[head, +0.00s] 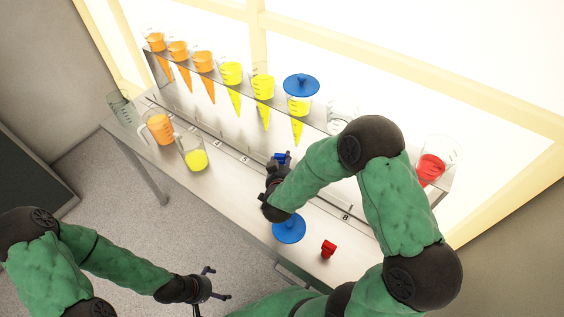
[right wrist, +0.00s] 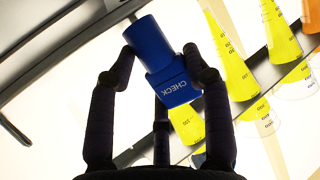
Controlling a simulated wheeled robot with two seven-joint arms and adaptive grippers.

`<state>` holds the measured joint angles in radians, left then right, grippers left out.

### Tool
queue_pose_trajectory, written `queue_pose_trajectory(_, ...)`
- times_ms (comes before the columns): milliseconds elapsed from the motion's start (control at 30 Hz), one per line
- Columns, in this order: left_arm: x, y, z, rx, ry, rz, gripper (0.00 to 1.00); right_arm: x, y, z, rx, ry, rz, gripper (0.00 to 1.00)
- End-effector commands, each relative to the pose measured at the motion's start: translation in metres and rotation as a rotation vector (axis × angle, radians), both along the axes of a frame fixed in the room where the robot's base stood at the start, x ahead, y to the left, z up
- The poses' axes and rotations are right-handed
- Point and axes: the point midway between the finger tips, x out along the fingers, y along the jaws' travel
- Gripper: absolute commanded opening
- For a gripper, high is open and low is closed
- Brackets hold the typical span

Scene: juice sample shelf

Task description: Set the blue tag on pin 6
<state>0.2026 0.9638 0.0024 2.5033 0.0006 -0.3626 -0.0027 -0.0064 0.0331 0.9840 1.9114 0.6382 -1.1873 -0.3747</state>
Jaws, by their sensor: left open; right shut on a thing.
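The blue tag (head: 278,156) is held by my right gripper (head: 283,163) above the numbered strip along the front of the shelf. In the right wrist view the tag (right wrist: 158,55) sits between the fingers and bears the word CHECK. The right gripper is shut on it. The strip shows small number labels, with an 8 (head: 346,217) right of the gripper. Pin 6 cannot be made out; my right arm and gripper cover part of the strip. My left gripper (head: 216,284) is open and empty, low in the head view, away from the shelf.
Cone-shaped cups of orange, yellow and red juice hang in the raised rack (head: 316,121); a blue disc (head: 301,84) covers one. Orange (head: 159,128) and yellow (head: 194,155) cups stand on the counter. Another blue disc (head: 289,230) and a red tag (head: 328,249) lie near the front.

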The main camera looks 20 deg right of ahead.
Motion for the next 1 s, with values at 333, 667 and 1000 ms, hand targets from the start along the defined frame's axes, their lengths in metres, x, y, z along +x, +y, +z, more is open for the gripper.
queue_pose_trajectory(333, 0.0, 0.0, 0.0, 0.0, 0.0, 0.0, 1.0, 0.0, 0.0, 0.001, 0.0, 0.0, 0.0, 0.77)
queue_pose_trajectory(667, 0.0, 0.0, 0.0, 0.0, 0.0, 0.0, 1.0, -0.004, 0.003, 0.003, 0.0, -0.001, 0.001, 0.77)
queue_pose_trajectory(1000, 0.0, 0.0, 0.0, 0.0, 0.0, 0.0, 1.0, -0.052, 0.03, 0.026, -0.001, -0.002, 0.006, 0.77)
